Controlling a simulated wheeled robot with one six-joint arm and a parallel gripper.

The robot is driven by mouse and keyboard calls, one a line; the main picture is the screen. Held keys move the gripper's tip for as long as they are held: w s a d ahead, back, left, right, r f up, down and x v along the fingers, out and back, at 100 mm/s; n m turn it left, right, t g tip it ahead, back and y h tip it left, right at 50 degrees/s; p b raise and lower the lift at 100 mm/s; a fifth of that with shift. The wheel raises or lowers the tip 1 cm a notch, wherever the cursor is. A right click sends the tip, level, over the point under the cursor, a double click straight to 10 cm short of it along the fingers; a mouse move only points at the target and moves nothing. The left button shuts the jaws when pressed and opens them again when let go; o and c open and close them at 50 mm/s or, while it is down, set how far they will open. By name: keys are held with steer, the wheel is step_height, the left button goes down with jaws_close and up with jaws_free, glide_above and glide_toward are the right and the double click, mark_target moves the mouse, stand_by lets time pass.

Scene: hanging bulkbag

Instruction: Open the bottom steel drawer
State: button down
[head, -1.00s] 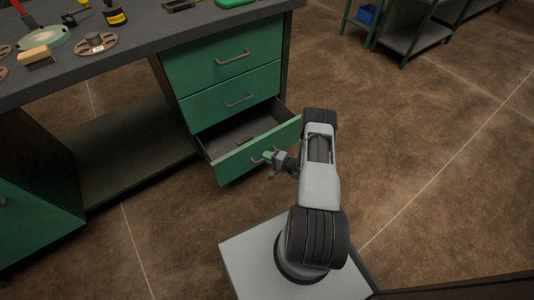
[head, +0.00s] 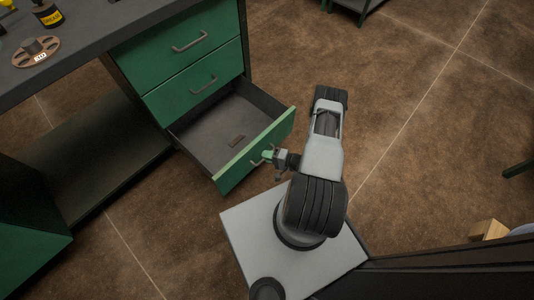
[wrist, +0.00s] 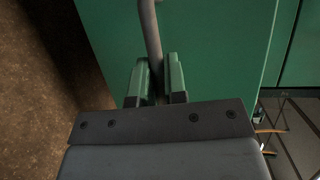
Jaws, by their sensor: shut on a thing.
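The fingers hide part of the handle.
Two shut green drawers (head: 190,42) are above it, each with a grey handle. The dark benchtop (head: 90,40) holds a brown round holder (head: 37,51) and a grease bottle (head: 48,14). A wooden block (head: 489,230) is at the lower right.

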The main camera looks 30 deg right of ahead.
steer(key=c, duration=1.2)
jaws_free()
